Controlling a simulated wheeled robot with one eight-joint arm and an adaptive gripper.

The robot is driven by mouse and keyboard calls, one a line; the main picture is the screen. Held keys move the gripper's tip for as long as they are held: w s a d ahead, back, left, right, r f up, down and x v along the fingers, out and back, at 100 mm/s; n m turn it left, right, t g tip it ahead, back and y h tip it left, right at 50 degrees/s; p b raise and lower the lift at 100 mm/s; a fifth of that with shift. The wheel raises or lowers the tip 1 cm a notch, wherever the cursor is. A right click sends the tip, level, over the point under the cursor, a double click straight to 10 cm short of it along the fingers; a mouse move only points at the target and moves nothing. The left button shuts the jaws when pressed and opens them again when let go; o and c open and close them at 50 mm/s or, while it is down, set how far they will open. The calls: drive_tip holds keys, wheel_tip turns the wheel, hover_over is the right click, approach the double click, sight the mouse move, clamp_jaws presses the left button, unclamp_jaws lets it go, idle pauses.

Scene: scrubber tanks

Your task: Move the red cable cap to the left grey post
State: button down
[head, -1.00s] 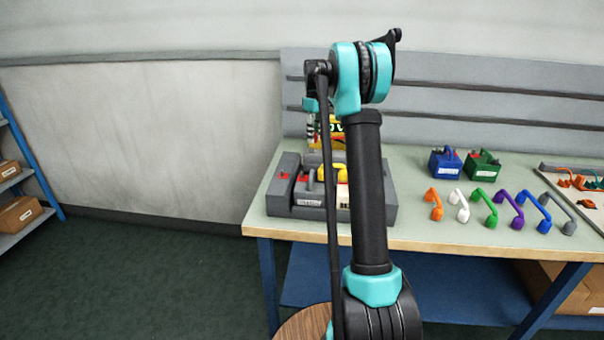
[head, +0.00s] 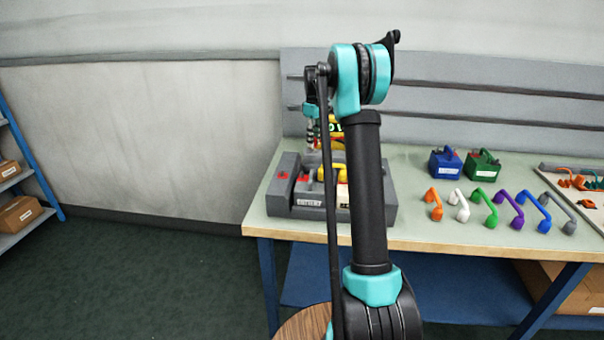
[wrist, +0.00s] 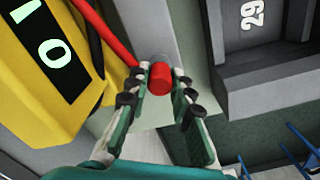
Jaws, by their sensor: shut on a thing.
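The red cable cap (wrist: 160,78) is between the fingertips of my gripper (wrist: 161,84) in the wrist view. My gripper is shut on it. A red cable (wrist: 108,34) runs from the cap toward the upper left. In the head view my gripper (head: 312,130) hangs over the back of the grey fixture (head: 285,209) at the table's left end, partly hidden by my arm. The cap cannot be made out there. I cannot tell which part of the fixture is the left grey post.
A yellow body (wrist: 45,75) is close left of my gripper, and a grey block marked 29 (wrist: 265,55) is to the right. Blue (head: 445,163) and green (head: 482,164) boxes and several coloured handles stand farther right. Slatted wall panels (head: 480,90) rise behind.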

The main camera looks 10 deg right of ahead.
drive_tip(key=shift+f, duration=0.15)
drive_tip(key=shift+f, duration=0.9)
drive_tip(key=c, duration=0.8)
unclamp_jaws()
drive_tip(key=shift+o, duration=0.2)
drive_tip(key=shift+r, duration=4.25)
